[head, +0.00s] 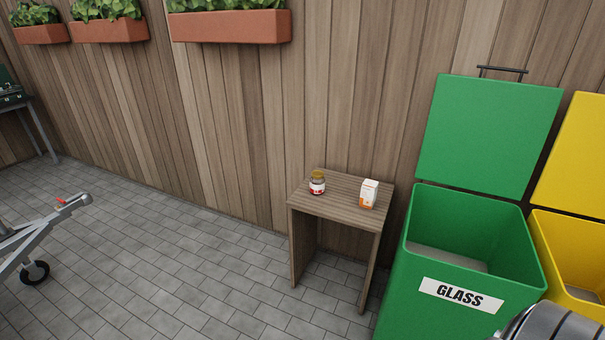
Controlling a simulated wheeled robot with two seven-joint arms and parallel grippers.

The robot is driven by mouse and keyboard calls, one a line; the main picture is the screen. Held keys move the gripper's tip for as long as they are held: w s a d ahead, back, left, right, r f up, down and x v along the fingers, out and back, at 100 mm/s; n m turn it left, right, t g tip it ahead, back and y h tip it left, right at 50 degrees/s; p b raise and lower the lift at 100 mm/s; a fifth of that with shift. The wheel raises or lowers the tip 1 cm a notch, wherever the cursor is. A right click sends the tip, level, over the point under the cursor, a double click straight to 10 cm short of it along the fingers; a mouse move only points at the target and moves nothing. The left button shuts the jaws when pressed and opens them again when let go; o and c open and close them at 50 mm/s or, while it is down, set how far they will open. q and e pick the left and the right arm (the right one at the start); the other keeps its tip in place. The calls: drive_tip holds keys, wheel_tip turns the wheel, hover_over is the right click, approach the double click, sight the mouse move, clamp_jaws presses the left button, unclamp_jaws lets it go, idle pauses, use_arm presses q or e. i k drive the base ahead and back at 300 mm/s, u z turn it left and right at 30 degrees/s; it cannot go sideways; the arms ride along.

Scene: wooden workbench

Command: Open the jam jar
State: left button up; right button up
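A small jam jar (317,184) with a gold-brown lid and a red and white label stands upright on a small wooden table (341,210). The lid appears to be on the jar. A white and orange carton (368,194) stands to its right on the same table. Neither of my grippers shows in the head view. Only a grey rounded part, probably of my arm, shows at the lower right corner, well away from the jar.
A green bin (405,300) marked GLASS stands open right of the table, beside a yellow bin (541,228). A grey metal frame with a wheel (35,273) is at the left. Planters (230,27) hang on the wooden wall. The paved floor (190,270) left of the table is clear.

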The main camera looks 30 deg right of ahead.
sight(316, 187)
drive_tip(key=i, duration=3.35)
drive_tip(key=z, duration=3.05)
